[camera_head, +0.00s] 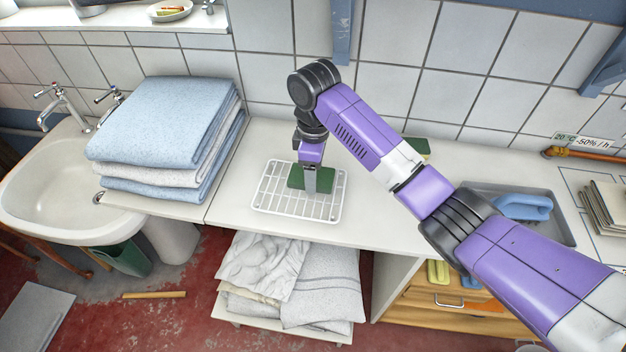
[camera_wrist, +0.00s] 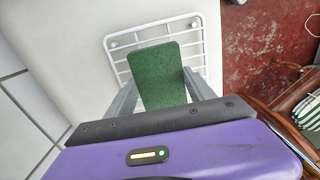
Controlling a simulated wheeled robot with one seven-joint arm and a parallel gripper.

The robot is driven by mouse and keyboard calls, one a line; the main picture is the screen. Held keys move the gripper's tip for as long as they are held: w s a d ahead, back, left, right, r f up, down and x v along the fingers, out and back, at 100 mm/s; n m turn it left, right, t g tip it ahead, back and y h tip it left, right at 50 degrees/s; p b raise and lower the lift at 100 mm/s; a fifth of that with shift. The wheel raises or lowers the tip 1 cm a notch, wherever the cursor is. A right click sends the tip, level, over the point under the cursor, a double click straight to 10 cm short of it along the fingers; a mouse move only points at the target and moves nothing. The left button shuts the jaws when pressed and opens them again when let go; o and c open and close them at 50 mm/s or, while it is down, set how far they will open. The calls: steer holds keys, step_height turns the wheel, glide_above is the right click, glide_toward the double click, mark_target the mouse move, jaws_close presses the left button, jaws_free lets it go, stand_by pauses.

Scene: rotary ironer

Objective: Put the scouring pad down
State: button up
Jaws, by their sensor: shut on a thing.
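The scouring pad (camera_wrist: 158,77) is a flat dark green rectangle. It stands out between the fingers of my gripper (camera_wrist: 160,95), which is shut on it. In the head view the pad (camera_head: 297,177) is over a white wire rack (camera_head: 325,210) on the white counter, with my gripper (camera_head: 311,180) pointing down above it. The rack also shows behind the pad in the wrist view (camera_wrist: 204,55). I cannot tell whether the pad touches the rack.
A folded stack of blue and white towels (camera_head: 165,125) stands left of the rack, beside a sink (camera_head: 45,190). A grey tray (camera_head: 565,225) holding a blue object (camera_head: 522,207) is on the right. A tiled wall rises behind.

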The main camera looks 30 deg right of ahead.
steer(key=shift+f, duration=1.8)
steer(key=shift+s+f, duration=0.1)
steer(key=shift+f, duration=0.1)
steer(key=o, duration=1.2)
step_height(320, 180, up, 12)
steer(key=shift+r+p, duration=0.25)
steer(key=shift+p, duration=0.3)
